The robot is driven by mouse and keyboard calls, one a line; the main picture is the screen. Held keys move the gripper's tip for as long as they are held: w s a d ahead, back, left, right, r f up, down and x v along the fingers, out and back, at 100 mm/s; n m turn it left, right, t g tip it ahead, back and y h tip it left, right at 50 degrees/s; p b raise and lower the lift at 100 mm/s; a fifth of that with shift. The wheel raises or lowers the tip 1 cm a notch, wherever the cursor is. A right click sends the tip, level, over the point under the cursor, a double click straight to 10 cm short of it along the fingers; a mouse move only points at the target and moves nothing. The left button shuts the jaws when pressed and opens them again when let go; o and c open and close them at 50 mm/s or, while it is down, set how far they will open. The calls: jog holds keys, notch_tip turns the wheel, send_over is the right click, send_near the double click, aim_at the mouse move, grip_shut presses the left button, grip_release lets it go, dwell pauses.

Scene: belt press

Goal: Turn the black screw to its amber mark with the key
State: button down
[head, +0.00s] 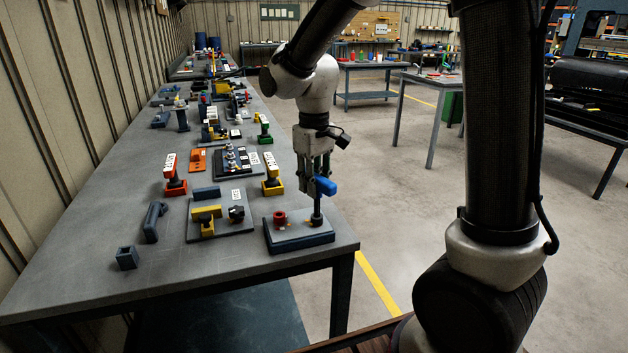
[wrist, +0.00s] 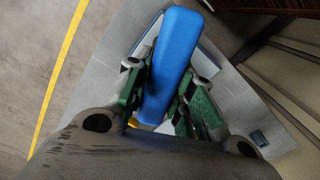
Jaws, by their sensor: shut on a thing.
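My gripper (head: 316,180) has green fingers and points down over the right front of the table. It is shut on the blue handle of the key (head: 326,187). In the wrist view the blue handle of the key (wrist: 172,62) lies between the green fingers (wrist: 165,95). The key's dark shaft runs upright down to the right part of a small grey plate (head: 298,236) on a dark base. The black screw is hard to tell from the foot of the shaft. A red screw (head: 280,217) stands on the plate's left part. I cannot clearly make out the amber mark.
Left of the plate is a board (head: 222,229) with a yellow part and a black knob. A dark blue handle-shaped part (head: 154,221) and a square block (head: 127,257) lie farther left. Several fixtures fill the table behind. The table's right edge is close to the plate.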

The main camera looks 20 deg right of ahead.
jog(key=shift+f, duration=0.95)
dwell(0.3)
jog(key=m, duration=0.3)
jog(key=shift+d, duration=0.15)
jog(key=m, duration=0.4)
jog(key=shift+d+m, duration=0.2)
jog(key=shift+m, duration=0.2)
jog(key=shift+d+m, duration=0.1)
jog(key=shift+m, duration=0.8)
jog(key=shift+s+d+f+m, duration=0.1)
jog(key=shift+f+m, duration=0.05)
jog(key=shift+m, duration=0.85)
jog(key=shift+s+d+m, duration=0.1)
jog(key=shift+m, duration=0.95)
jog(key=shift+s+d+m, duration=0.1)
jog(key=shift+m, duration=0.95)
jog(key=shift+a, duration=0.1)
